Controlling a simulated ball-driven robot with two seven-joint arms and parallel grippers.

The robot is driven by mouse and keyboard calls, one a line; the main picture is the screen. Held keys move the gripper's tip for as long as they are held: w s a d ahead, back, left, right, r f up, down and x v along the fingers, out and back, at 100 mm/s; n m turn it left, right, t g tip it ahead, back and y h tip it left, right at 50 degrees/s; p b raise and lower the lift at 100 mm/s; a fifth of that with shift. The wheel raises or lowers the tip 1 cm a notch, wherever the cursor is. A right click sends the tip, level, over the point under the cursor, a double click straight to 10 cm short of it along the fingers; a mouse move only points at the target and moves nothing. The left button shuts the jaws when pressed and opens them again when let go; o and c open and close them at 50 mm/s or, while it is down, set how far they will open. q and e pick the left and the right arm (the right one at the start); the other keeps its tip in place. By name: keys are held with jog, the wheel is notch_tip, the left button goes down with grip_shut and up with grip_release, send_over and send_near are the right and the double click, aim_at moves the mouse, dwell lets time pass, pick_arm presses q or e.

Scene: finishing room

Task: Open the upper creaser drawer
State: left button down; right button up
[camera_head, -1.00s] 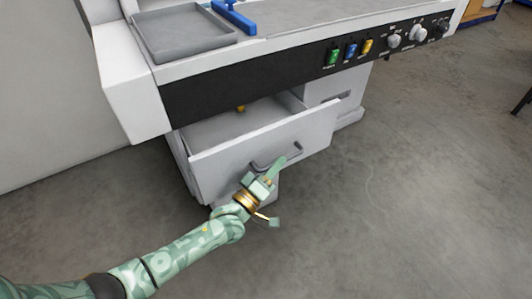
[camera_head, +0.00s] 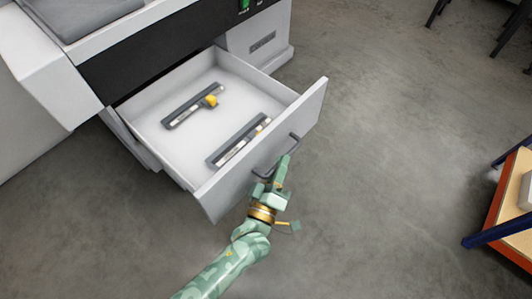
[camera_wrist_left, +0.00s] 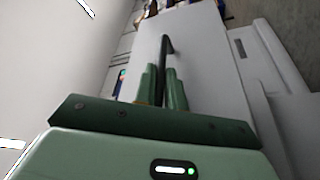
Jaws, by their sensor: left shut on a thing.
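The upper creaser drawer (camera_head: 175,131) is pulled well out of the white machine, and its inside shows in the head view. Its white front panel carries a dark bar handle (camera_head: 296,139). My left gripper (camera_head: 277,172) is shut on this handle at the outer face of the panel. In the left wrist view the two green fingers (camera_wrist_left: 162,88) stand on either side of the dark handle (camera_wrist_left: 165,48), against the pale drawer front (camera_wrist_left: 205,60). My right gripper is in neither view.
Two dark bar-shaped tools with yellow parts lie in the drawer, one farther back (camera_head: 194,105) and one near the front (camera_head: 238,142). An orange and blue shelf unit (camera_head: 507,205) stands at the right edge. The grey floor (camera_head: 390,160) between is clear.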

pick_arm(q)
jog(key=shift+s+d+f, duration=0.15)
jog(key=shift+s+d, duration=0.3)
jog(key=shift+d, duration=0.05)
jog(key=c, duration=1.5)
grip_release()
